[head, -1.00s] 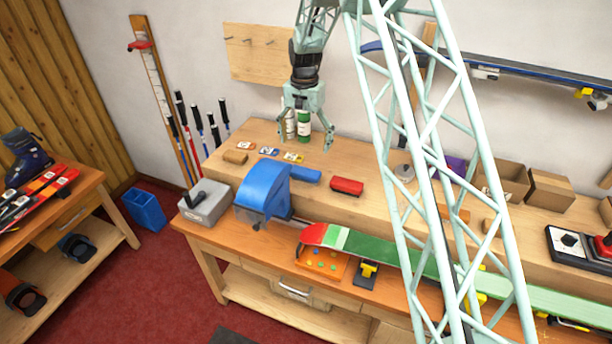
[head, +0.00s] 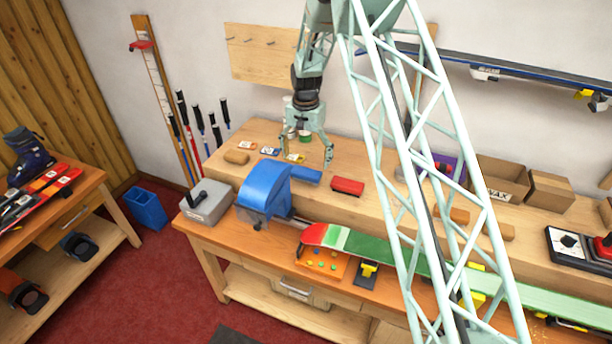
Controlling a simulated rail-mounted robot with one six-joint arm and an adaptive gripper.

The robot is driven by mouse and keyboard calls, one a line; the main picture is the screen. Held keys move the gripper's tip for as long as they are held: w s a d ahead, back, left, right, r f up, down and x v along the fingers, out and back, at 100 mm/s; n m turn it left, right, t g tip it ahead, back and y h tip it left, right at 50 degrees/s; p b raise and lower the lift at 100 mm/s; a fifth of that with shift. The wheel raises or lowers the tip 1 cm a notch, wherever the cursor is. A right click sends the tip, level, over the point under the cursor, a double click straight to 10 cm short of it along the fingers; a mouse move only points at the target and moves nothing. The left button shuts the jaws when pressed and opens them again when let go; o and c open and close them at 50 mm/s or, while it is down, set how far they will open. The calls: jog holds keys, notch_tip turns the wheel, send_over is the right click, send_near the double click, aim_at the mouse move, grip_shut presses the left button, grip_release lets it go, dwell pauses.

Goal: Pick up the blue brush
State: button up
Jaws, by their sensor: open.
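The blue brush (head: 307,175) appears as a blue block on the raised back shelf of the bench. It lies just right of a blue-hooded machine (head: 265,188), which may hide its left end. My gripper (head: 305,158) points down with its two fingers spread and nothing between them. In the picture its fingertips are just above and behind the brush. The exact height gap cannot be told. The brush looks untouched.
A red block (head: 347,186) lies right of the brush. Small cards (head: 270,151) and a green bottle (head: 305,138) are behind, the bottle mostly hidden by my gripper. A grey box (head: 206,203) stands left. A green ski (head: 400,254) lies along the front.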

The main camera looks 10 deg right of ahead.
aim_at(306, 171)
jog(key=shift+f, duration=0.65)
jog(key=shift+s+f+p, duration=0.2)
jog(key=shift+f+p, duration=0.4)
jog(key=shift+f, duration=2)
jog(key=c, duration=1.1)
